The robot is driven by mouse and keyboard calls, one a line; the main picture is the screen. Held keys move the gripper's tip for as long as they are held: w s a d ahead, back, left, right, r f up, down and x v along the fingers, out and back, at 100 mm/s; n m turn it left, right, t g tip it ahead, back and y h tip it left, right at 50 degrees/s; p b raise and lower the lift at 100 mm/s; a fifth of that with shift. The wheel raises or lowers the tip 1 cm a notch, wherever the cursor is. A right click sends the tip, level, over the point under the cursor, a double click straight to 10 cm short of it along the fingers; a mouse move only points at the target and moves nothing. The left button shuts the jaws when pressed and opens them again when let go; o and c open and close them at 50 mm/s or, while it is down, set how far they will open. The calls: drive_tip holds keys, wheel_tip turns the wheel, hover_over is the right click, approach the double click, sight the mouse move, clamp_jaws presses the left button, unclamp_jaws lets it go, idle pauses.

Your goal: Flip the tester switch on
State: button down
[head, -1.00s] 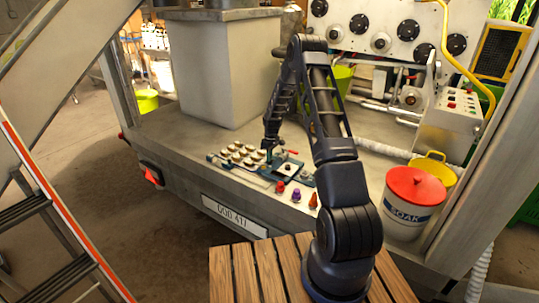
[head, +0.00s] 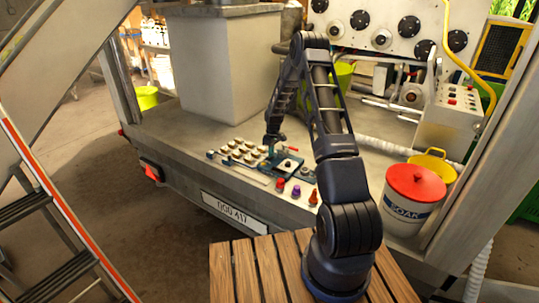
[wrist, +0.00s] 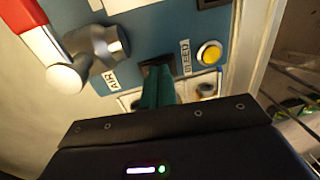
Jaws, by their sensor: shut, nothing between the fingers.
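The tester is a blue-green panel on the trailer deck (head: 289,171), and its blue face (wrist: 160,35) fills the upper middle of the wrist view. My gripper (head: 268,148) reaches down over the panel. Its green fingers (wrist: 157,88) are shut with nothing between them. Their tips are at a small black square fitting (wrist: 152,68) between the AIR and BLEED labels. It may be the switch; the fingers partly cover it, so its position and any contact cannot be told.
A metal valve with a red handle (wrist: 40,30) stands left of the fingers, and a yellow button (wrist: 209,53) is to the right. Several pale round caps (head: 240,150) lie left of the panel. Small coloured fittings (head: 296,190) and a SOAK bucket (head: 412,212) are to the right.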

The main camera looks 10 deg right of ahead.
drive_tip(key=shift+w+r, duration=0.1)
drive_tip(key=shift+w, duration=0.05)
wheel_tip(320, 180, up, 14)
drive_tip(key=w+d, duration=0.1)
idle(0.7)
drive_tip(key=shift+d, duration=0.1)
drive_tip(key=shift+s+a, duration=0.45)
drive_tip(key=shift+a, duration=0.1)
drive_tip(key=f, duration=0.9)
drive_tip(key=s+a+f, duration=0.1)
drive_tip(key=f, duration=0.4)
drive_tip(key=shift+s+a, duration=0.1)
